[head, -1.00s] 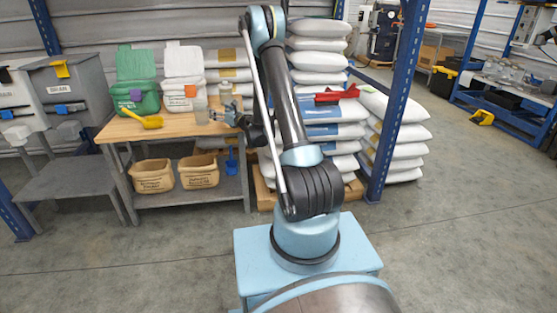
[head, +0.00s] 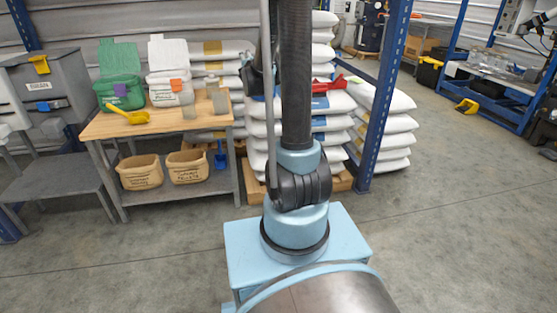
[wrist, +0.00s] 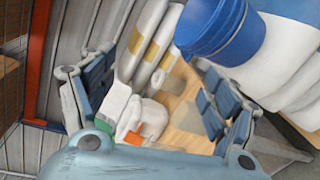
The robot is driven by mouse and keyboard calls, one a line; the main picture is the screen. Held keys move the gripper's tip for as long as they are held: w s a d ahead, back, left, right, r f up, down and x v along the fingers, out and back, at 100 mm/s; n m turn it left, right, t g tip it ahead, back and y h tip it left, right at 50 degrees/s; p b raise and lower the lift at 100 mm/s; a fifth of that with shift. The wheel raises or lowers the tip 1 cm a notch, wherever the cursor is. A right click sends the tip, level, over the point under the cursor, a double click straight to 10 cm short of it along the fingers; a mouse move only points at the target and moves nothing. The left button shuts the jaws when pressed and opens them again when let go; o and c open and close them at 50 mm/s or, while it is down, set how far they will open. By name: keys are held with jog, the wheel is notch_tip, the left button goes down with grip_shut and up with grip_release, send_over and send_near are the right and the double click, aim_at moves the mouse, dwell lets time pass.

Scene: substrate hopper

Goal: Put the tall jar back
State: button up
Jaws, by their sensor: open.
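One jar (head: 188,111) is near the white tub and another jar (head: 220,102) is near the table's right edge. I cannot tell surely which is the tall jar. My gripper (head: 252,80) is right of the table, partly hidden behind my arm and apart from the jars. In the wrist view my gripper (wrist: 160,100) has its jaws spread wide with nothing held between them. Pale jar shapes show near the right finger, over the tabletop.
A green tub (head: 120,92), a white tub (head: 165,92) and a yellow scoop (head: 132,115) occupy the table's left and back. Stacked white sacks (head: 335,110) and a blue rack post (head: 384,95) stand to the right. The floor at right is open.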

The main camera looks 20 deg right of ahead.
jog(key=s+d+f+m+g+h, duration=0.1)
jog(key=s+d+m+g, duration=0.1)
jog(key=s+m, duration=0.35)
jog(key=s+d+f+m+g, duration=0.2)
jog(key=s+d, duration=0.1)
jog(key=s, duration=0.6)
jog(key=s+d+f+m+g+h, duration=0.1)
jog(key=s+d+m+g, duration=0.2)
jog(key=s, duration=0.4)
jog(key=s+a+f+m+g+y, duration=0.1)
jog(key=s+a+f+m+g, duration=0.1)
jog(key=s, duration=0.7)
jog(key=s+a+f+m+g+y, duration=0.1)
jog(key=s+a+f+m+g, duration=0.1)
jog(key=s+f, duration=0.4)
jog(key=s+a+f+m+g+y, duration=0.1)
jog(key=s+a+f+m+g, duration=0.2)
jog(key=s, duration=1.1)
jog(key=shift+s+a+f+m+y, duration=0.2)
jog(key=shift+f+m+y, duration=0.2)
jog(key=shift+f+m, duration=0.6)
jog(key=shift+w+d+r, duration=0.1)
jog(key=shift+r, duration=0.05)
jog(key=shift+w, duration=0.35)
